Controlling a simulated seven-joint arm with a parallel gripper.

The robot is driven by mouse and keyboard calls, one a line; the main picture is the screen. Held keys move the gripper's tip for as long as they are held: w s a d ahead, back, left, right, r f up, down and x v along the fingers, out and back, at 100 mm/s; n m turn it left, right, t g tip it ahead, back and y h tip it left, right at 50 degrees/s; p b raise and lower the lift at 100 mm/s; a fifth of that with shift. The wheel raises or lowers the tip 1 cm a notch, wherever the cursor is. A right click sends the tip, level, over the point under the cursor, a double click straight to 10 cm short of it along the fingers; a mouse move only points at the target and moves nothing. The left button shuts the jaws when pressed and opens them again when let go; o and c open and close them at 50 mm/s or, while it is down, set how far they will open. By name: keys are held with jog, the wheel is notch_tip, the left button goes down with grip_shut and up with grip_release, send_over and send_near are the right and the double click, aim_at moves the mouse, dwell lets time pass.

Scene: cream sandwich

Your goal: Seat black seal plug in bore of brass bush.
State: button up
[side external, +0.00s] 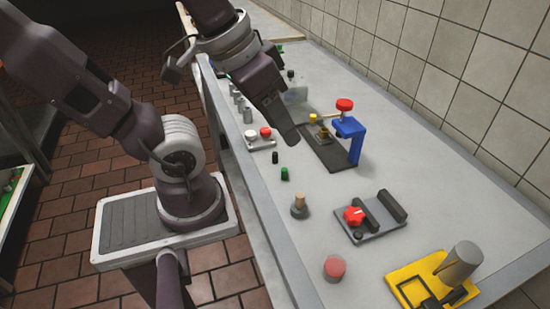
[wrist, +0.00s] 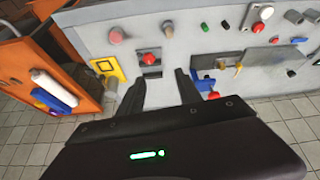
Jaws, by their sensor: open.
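A small black cylinder, which looks like the seal plug (side external: 275,157), stands on the bench beside a green one; it also shows in the wrist view (wrist: 204,27). A small brass piece, which looks like the bush (side external: 323,136), sits on a dark plate beside the blue clamp; it also shows in the wrist view (wrist: 238,70). Its bore is too small to make out. My gripper (wrist: 160,80) is open and empty, its two dark fingers apart. In the side view it hangs above the bench near the plate's left edge, and its fingertips are hard to make out.
The blue clamp (side external: 350,130) with a red knob stands over the dark plate (side external: 330,155). A green cylinder (side external: 285,174), a tan peg (side external: 299,203), a grey fixture with a red knob (side external: 370,222), a red button (side external: 335,267) and a yellow fixture (side external: 415,283) lie nearer the camera.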

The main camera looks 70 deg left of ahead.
jog(key=w+a+f+n+g, duration=0.2)
jog(key=w+a+f+n, duration=0.2)
jog(key=w+a+n, duration=0.35)
jog(key=n+g, duration=0.3)
jog(key=n, duration=0.9)
send_over(275, 153)
jog(key=f, duration=1.4)
jog(key=shift+w+d+f, duration=0.15)
jog(key=shift+w+f, duration=0.1)
jog(key=shift+w, duration=0.1)
jog(key=f, duration=0.7)
jog(key=shift+s, duration=0.4)
jog(key=shift+r, duration=0.1)
grip_shut()
